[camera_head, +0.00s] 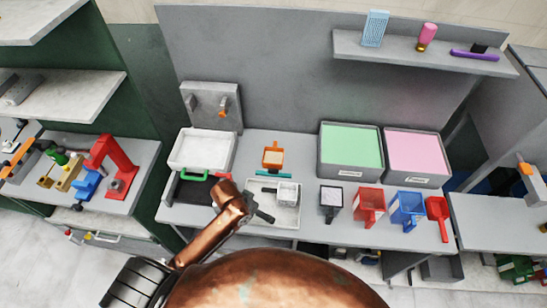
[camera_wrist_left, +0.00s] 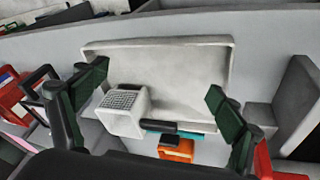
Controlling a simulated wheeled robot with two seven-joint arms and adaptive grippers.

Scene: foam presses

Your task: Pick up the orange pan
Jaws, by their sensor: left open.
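The orange pan (camera_head: 273,156) stands on the grey bench behind the light tray, beside a teal bar (camera_head: 273,174). In the left wrist view, part of the orange pan (camera_wrist_left: 177,150) shows at the lower middle, next to the tray's edge; the rest is cut off by my gripper body. My left gripper (camera_head: 257,206) is open over the tray, in front of the pan and apart from it. In the left wrist view its dark green fingers are spread wide (camera_wrist_left: 157,82), with nothing held between them. My right gripper is not in view.
The light tray (camera_head: 288,218) holds a grey box with a grid (camera_wrist_left: 124,99) and a black handle. A white basin (camera_head: 203,148) stands left. A black-framed cup (camera_head: 331,200), red pan (camera_head: 369,206), blue pan (camera_head: 407,208) and green bin (camera_head: 351,147) stand right.

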